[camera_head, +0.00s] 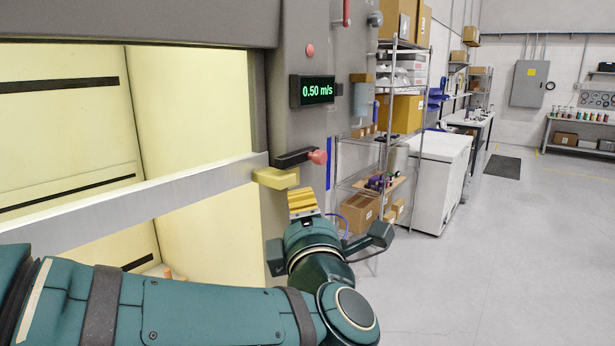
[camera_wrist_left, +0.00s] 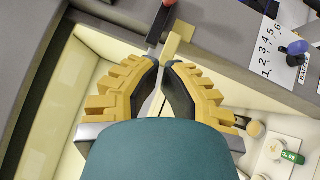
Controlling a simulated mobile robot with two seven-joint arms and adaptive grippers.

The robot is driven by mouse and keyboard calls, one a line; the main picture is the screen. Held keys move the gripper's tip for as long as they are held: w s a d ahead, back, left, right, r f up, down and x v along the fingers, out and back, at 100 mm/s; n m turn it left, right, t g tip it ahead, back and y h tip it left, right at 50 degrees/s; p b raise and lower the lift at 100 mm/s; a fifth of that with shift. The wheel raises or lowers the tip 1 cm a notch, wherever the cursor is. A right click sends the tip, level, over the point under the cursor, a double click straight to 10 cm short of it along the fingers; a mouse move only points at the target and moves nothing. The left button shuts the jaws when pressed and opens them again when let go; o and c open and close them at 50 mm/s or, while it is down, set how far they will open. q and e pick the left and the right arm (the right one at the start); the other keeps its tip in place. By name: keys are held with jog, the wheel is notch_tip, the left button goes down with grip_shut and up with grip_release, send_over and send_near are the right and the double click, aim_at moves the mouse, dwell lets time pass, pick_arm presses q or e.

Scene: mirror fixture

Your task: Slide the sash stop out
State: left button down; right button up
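A black bar with a red knob (camera_head: 317,157) sits on the grey frame post, just above a yellow block (camera_head: 277,178). I cannot tell for certain which of these is the sash stop. The pale metal sash edge (camera_head: 120,200) runs up to the yellow block. My left gripper (camera_head: 302,200), with yellow ribbed fingers, is below and right of the block, apart from it. In the left wrist view its fingertips (camera_wrist_left: 163,63) have a narrow empty gap, with the yellow block (camera_wrist_left: 179,38) and black bar (camera_wrist_left: 160,25) beyond. My right gripper is not in view.
The lit cabinet interior (camera_head: 190,130) lies behind the sash. A display (camera_head: 317,91) reading 0.50 m/s and a red button (camera_head: 310,50) are on the post above. A wire shelf (camera_head: 345,187) and white chest (camera_head: 438,180) stand at the right.

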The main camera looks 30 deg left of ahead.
pick_arm(q)
jog(key=p, duration=0.2)
send_near(306, 155)
jog(key=a, duration=0.3)
jog(key=shift+a, duration=0.4)
jog(key=w, duration=0.1)
jog(key=w+r+p, duration=0.1)
jog(key=w, duration=0.1)
jog(key=shift+a, duration=0.2)
jog(key=shift+w+d+r, duration=0.1)
jog(key=shift+w, duration=0.55)
